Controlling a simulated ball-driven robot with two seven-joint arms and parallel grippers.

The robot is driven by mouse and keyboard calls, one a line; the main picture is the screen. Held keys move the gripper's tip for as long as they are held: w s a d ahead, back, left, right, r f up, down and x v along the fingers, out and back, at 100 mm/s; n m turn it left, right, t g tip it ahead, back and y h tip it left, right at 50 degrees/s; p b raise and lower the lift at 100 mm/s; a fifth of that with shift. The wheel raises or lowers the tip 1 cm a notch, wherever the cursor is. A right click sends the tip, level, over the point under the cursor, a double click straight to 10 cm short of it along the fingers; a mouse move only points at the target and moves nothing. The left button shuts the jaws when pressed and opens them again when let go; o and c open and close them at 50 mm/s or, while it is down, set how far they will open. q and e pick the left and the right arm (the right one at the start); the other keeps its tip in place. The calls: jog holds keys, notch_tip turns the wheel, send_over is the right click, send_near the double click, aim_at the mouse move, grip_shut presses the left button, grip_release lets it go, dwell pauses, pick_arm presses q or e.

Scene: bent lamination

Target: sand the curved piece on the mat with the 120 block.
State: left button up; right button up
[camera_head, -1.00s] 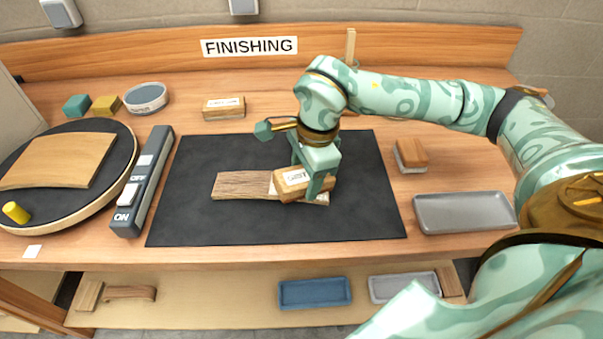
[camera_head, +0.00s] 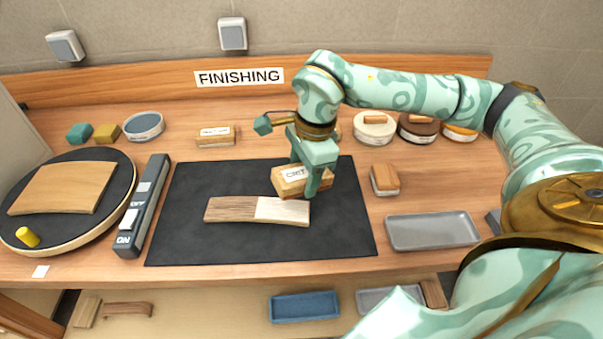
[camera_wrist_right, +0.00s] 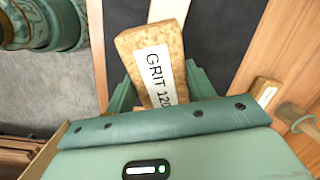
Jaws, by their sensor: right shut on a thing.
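The curved piece (camera_head: 228,209) lies on the dark mat (camera_head: 190,245). Its left half is dark brown and rough-looking. Its right half (camera_head: 285,210) is pale. My right gripper (camera_head: 318,180) is shut on the 120 block (camera_head: 290,183), a tan block with a white label. The block is just behind the pale half in the head view; I cannot tell the height of any gap. In the right wrist view the label on the block (camera_wrist_right: 157,70) reads GRIT 120, between my right gripper's fingers (camera_wrist_right: 160,88). My left gripper is not in view.
Another labelled block (camera_head: 215,138) stands behind the mat. A wooden block with a grey underside (camera_head: 384,180) and a grey tray (camera_head: 430,242) are to the right. Round tins (camera_head: 375,130) stand at the back right. A switch bar (camera_head: 143,210) and round turntable (camera_head: 30,245) are left.

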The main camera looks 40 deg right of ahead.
aim_at(289, 177)
jog(key=shift+r, duration=0.3)
jog(key=shift+f, duration=0.1)
jog(key=shift+n, duration=0.3)
jog(key=a+r+p, duration=0.3)
jog(key=p, duration=0.1)
jog(key=w+a+f+n+g+h+p, duration=0.1)
jog(key=n+p, duration=0.5)
jog(key=n, duration=0.6)
jog(key=w+a+f, duration=0.1)
jog(key=w+f, duration=0.1)
jog(key=w, duration=0.1)
jog(key=shift+w+a+f+n, duration=0.15)
jog(key=shift+w+f+n, duration=0.1)
jog(key=shift+f+n, duration=0.15)
jog(key=shift+r, duration=0.1)
